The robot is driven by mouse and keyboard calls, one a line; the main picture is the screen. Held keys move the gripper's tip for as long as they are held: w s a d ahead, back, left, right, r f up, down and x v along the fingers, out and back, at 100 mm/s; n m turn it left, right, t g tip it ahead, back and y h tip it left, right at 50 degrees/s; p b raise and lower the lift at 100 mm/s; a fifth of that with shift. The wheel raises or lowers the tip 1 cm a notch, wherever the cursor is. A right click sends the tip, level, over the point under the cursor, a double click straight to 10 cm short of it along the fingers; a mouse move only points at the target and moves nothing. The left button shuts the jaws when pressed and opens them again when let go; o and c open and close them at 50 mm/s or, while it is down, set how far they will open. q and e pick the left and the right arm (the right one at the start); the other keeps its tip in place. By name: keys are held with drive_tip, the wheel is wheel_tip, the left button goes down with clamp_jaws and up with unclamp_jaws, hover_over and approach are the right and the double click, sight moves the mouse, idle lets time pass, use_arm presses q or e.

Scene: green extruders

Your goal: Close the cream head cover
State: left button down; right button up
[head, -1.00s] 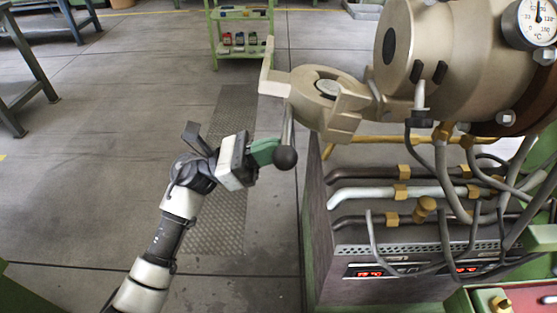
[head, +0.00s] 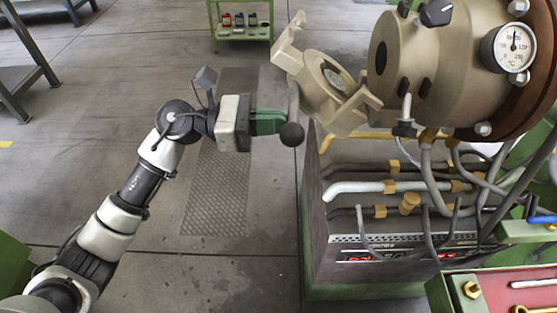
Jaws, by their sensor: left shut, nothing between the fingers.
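The cream head cover (head: 318,75) is swung open to the left of the cream extruder head (head: 405,75), tilted, with a gap between its round face and the head. A lever with a dark ball knob (head: 291,134) hangs at the cover's left side. My left gripper (head: 275,122), with green fingers, is shut and empty. Its fingertips are beside the lever, just left of the ball; whether they touch it I cannot tell. My right gripper is not in view.
A dial gauge (head: 515,47) sits on the head's right. Pipes and cables run below the head, above a cabinet (head: 365,255) with red displays. A red-topped tool surface (head: 515,292) is at the lower right. The floor around my left arm is clear.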

use_arm(q)
drive_tip(key=d+r+y+p, duration=0.1)
drive_tip(key=r+p, duration=0.1)
drive_tip(key=d+r+y+p, duration=0.1)
drive_tip(key=r+y+p, duration=0.1)
drive_tip(key=r+p, duration=0.1)
drive_tip(key=d+r+y+p, duration=0.1)
drive_tip(key=r+p, duration=0.2)
drive_tip(key=shift+d+r, duration=0.15)
drive_tip(key=shift+d, duration=0.25)
drive_tip(key=d+r+y+p, duration=0.5)
drive_tip(key=d+r+y, duration=0.1)
drive_tip(key=d, duration=0.3)
drive_tip(key=shift+s+d+y, duration=0.15)
drive_tip(key=shift+d+y, duration=0.25)
drive_tip(key=shift+y, duration=0.1)
drive_tip(key=shift+a, duration=0.1)
